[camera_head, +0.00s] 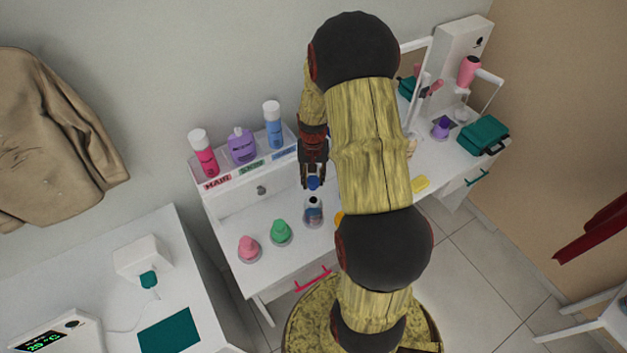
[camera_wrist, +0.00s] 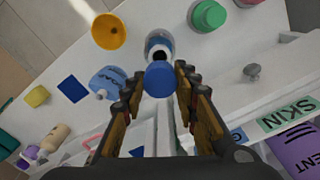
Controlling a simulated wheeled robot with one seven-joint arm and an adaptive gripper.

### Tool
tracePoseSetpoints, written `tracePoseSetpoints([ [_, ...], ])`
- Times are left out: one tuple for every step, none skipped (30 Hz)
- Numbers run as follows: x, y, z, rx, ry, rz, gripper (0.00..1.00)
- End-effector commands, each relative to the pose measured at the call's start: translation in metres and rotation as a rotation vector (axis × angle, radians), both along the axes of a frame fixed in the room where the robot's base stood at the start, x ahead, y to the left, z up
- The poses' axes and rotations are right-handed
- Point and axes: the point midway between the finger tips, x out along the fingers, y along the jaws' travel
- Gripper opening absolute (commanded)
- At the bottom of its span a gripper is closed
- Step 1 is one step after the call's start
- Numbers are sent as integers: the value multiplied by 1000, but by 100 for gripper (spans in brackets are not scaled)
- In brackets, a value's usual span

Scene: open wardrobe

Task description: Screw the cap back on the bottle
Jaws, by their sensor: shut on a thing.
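My gripper (camera_head: 313,177) is shut on a small blue cap (camera_wrist: 159,80), which sits between its fingertips; the cap also shows in the head view (camera_head: 314,184). An open bottle (camera_head: 313,215) with a blue label and dark mouth stands upright on the white table, just in front of the gripper. In the wrist view the bottle (camera_wrist: 158,40) lies just beyond the cap, with its dark mouth in sight. The cap is off the bottle and apart from its mouth in the picture; the height gap is hard to tell.
Green (camera_head: 281,233) and pink (camera_head: 248,247) rounded items stand left of the bottle. A yellow cone-shaped item (camera_wrist: 109,31) and a blue pump bottle (camera_wrist: 107,79) stand on its other side. A labelled shelf with pink, purple (camera_head: 242,146) and blue bottles is behind.

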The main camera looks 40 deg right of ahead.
Motion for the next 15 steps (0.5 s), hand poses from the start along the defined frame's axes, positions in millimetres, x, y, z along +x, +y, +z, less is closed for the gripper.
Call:
tracePoseSetpoints([
  [0, 0, 0, 0, 0, 0, 0],
  [0, 0, 0, 0, 0, 0, 0],
  [0, 0, 0, -1, -1, 0, 0],
  [0, 0, 0, -1, -1, 0, 0],
  [0, 0, 0, -1, -1, 0, 0],
  [0, 0, -1, -1, -1, 0, 0],
  [0, 0, -2, -1, -1, 0, 0],
  [0, 0, -3, -1, -1, 0, 0],
  [0, 0, -5, -1, -1, 0, 0],
  [0, 0, -7, -1, -1, 0, 0],
  [0, 0, -9, -1, -1, 0, 0],
  [0, 0, -11, -1, -1, 0, 0],
  [0, 0, -13, -1, -1, 0, 0],
  [0, 0, -16, -1, -1, 0, 0],
  [0, 0, -19, -1, -1, 0, 0],
])
